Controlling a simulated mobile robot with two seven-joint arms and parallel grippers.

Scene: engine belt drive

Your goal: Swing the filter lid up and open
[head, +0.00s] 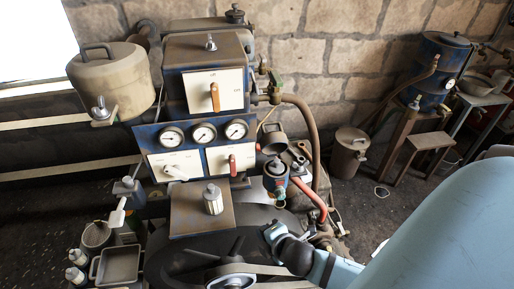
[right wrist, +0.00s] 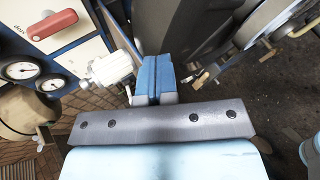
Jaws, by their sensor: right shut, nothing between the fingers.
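A flat brown square lid (head: 186,208) with a pale ribbed knob (head: 213,204) sits level in front of the gauges; I take it to be the filter lid, but no label confirms this. It looks shut. In the right wrist view a pale ribbed fitting (right wrist: 110,70), probably this knob, stands just left of the fingers. My right gripper (right wrist: 154,78) is shut and empty, its blue pads pressed together. I cannot tell whether the pads touch the fitting. My right arm comes in from the lower right in the head view. My left gripper is not in view.
A gauge panel (head: 186,150) and a red handle (head: 232,165) stand behind the lid. A blue bowl-shaped housing (head: 276,183) and a red hose (head: 309,198) are to its right. A dark belt wheel (head: 190,262) lies in front. Small bottles (head: 76,275) and a tray (head: 118,264) stand left.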

